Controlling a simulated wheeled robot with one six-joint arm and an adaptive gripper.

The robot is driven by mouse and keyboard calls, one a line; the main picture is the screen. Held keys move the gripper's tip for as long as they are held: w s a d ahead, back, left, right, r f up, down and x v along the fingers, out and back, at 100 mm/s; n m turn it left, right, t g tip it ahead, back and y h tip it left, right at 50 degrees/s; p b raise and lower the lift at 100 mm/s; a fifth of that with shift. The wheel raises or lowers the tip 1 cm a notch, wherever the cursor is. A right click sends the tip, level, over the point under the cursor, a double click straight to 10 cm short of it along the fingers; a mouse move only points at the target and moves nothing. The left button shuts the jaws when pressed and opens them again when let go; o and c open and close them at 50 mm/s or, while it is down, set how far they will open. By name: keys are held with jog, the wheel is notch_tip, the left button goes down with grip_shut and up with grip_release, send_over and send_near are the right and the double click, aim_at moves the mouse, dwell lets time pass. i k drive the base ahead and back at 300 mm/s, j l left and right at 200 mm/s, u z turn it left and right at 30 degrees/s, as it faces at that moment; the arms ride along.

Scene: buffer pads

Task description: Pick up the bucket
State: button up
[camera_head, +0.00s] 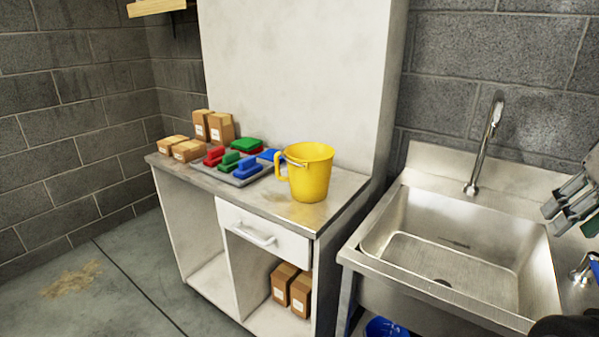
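The yellow bucket (311,176) stands upright on the right part of the counter top (338,188), near its front edge. Its spout or grip side faces left and a thin wire handle lies at its rim. My gripper (555,217) shows only in part at the right edge, over the sink's right side. Its two grey fingers point left with a gap between them, and nothing is seen between them. It is well apart from the bucket.
A steel sink (369,243) with a tall faucet (489,143) stands right of the counter. Red, green and blue pads (247,168) lie left of the bucket, with cardboard boxes (222,128) behind. A white drawer (262,234) is below. The floor at left is clear.

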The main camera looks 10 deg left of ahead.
aim_at(309, 163)
jog(key=k+u, duration=0.15)
jog(key=u, duration=1.7)
jog(key=i+j+u, duration=0.25)
jog(key=i+u, duration=0.2)
jog(key=i+j+u, duration=0.1)
jog(key=i+u, duration=0.35)
jog(key=i, duration=1.65)
jog(key=z, duration=4.75)
jog(key=i+j, duration=0.1)
jog(key=j, duration=0.2)
jog(key=i+j, duration=0.15)
jog(key=j, duration=0.15)
